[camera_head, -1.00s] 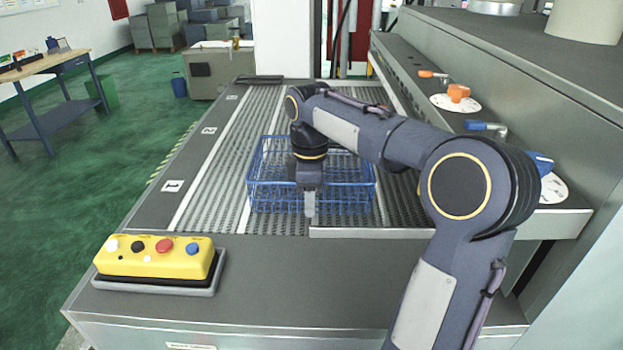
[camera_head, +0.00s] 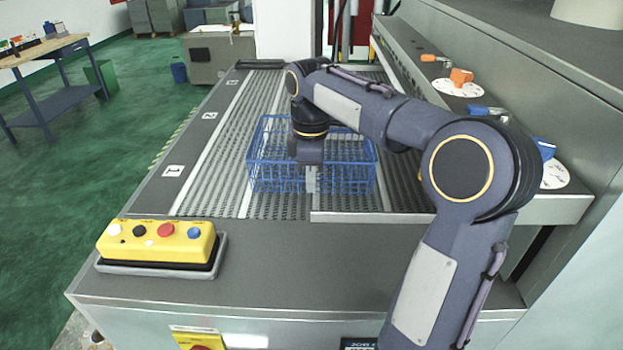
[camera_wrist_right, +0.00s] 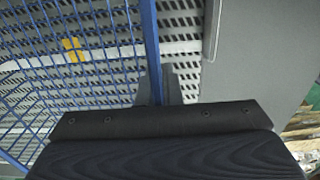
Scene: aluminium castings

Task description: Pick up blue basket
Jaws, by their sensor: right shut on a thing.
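The blue basket (camera_head: 345,178) is an open wire basket on the perforated grey conveyor bed. It stands upright near the front end of the bed. My right gripper (camera_head: 311,180) points down at the basket's front side and is shut on its front rim. In the right wrist view, the blue rim bar (camera_wrist_right: 150,50) runs between the fingers of my right gripper (camera_wrist_right: 158,85), with the basket's wire mesh (camera_wrist_right: 60,75) to the left. The forearm hides part of the basket's back right. My left gripper is in no view.
A yellow control box (camera_head: 157,243) with several buttons sits at the front left of the machine. Orange and blue handles (camera_head: 461,78) stick out along the right wall. The bed behind and left of the basket is clear. A workbench (camera_head: 45,65) stands far left.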

